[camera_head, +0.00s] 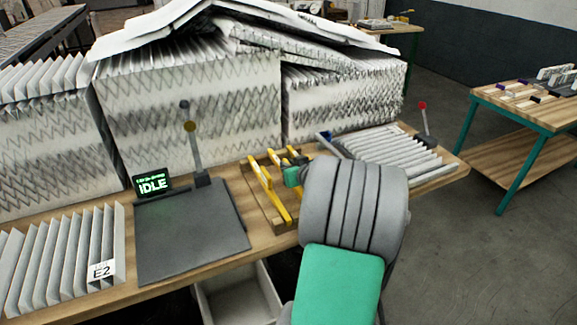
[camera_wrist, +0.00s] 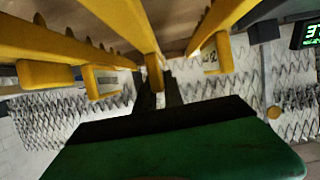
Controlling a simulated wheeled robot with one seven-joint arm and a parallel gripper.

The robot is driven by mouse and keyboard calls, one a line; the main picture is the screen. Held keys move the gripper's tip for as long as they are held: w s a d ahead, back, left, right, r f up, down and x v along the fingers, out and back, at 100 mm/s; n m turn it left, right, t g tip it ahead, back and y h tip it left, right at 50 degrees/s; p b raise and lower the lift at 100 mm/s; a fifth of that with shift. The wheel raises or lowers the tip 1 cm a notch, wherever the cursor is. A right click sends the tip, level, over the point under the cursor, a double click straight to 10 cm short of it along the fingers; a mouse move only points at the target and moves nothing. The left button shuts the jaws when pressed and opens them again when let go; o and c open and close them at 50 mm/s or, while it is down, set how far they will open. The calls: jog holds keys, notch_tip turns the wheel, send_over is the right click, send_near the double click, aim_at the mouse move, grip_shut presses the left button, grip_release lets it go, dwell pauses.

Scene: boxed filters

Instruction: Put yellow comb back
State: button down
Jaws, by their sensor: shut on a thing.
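Yellow combs (camera_head: 268,190) are at a small wooden rack (camera_head: 253,206) on the bench. My gripper (camera_head: 287,174) is at the right side of this rack, partly hidden by my grey wrist. In the wrist view the dark fingers of my gripper (camera_wrist: 160,96) are shut around the end of the middle yellow comb (camera_wrist: 130,22). Another toothed yellow comb (camera_wrist: 60,45) lies to its left, and a yellow bar (camera_wrist: 225,22) to its right. Whether the held comb touches the rack is hidden.
A dark flat pad (camera_head: 190,232) with a green display (camera_head: 153,184) reading IDLE lies left of the rack. Pleated filters (camera_head: 62,258) lie further left, and more (camera_head: 395,152) lie right. Large filter stacks (camera_head: 190,115) wall off the back. An open bin (camera_head: 238,298) is below the front edge.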

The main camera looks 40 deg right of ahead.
jog(key=shift+f+b, duration=0.3)
jog(key=shift+b, duration=0.05)
jog(key=c, duration=1.5)
grip_release()
jog(key=shift+o, duration=0.2)
jog(key=shift+r, duration=0.1)
